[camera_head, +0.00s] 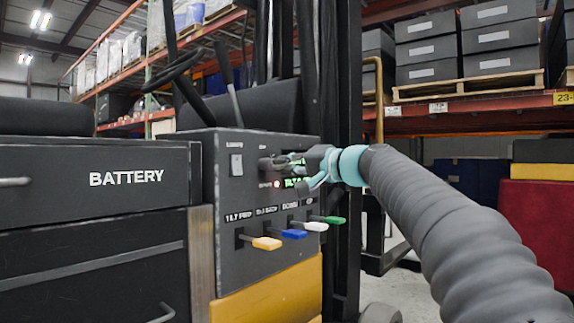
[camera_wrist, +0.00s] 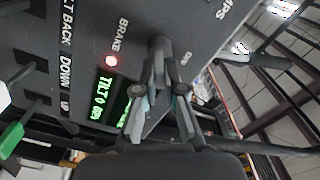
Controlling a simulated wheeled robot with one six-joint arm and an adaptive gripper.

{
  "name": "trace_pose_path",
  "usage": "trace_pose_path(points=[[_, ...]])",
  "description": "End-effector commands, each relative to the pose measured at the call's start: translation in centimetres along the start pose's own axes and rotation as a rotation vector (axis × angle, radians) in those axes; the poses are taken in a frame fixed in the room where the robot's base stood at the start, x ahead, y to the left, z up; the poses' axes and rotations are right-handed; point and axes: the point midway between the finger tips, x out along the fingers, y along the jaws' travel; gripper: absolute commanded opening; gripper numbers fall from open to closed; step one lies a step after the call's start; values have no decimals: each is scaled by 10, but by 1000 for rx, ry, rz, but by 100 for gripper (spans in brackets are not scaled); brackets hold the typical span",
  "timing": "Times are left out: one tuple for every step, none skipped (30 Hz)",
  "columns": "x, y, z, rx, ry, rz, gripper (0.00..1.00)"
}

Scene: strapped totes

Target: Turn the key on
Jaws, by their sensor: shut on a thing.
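The dark key switch (camera_head: 265,164) sits on the upper part of the forklift's black control panel (camera_head: 232,203). My gripper (camera_head: 285,166) reaches it from the right and is shut at the switch. In the wrist view the fingertips (camera_wrist: 158,72) close on the key (camera_wrist: 158,44), which is mostly hidden between them. The key's exact angle cannot be told. A red brake light (camera_wrist: 111,60) glows beside the switch. A green display (camera_wrist: 103,96) is lit and reads TILT 0, partly covered by my gripper.
Yellow (camera_head: 267,243), blue (camera_head: 294,234), white (camera_head: 316,226) and green (camera_head: 335,220) levers stick out below the switch. A rocker switch (camera_head: 236,165) is at upper left. The black mast (camera_head: 347,120) stands behind. Racks with grey totes (camera_head: 501,65) fill the back right.

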Motion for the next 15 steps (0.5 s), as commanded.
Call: trace_pose_path(points=[[0,-1,1,1,-3,-2,0],[0,-1,1,1,-3,-2,0],[0,-1,1,1,-3,-2,18],[0,-1,1,1,-2,-2,26],[0,-1,1,1,-2,-2,33],[0,-1,0,1,-2,-1,33],[0,0,0,0,-1,-1,33],[0,0,0,0,-1,-1,33],[0,0,0,0,0,0,33],[0,0,0,0,0,0,33],[0,0,0,0,0,0,33],[-1,0,-1,0,1,0,33],[-1,0,-1,0,1,0,33],[-1,0,-1,0,1,0,33],[-3,0,-1,-1,1,1,33]])
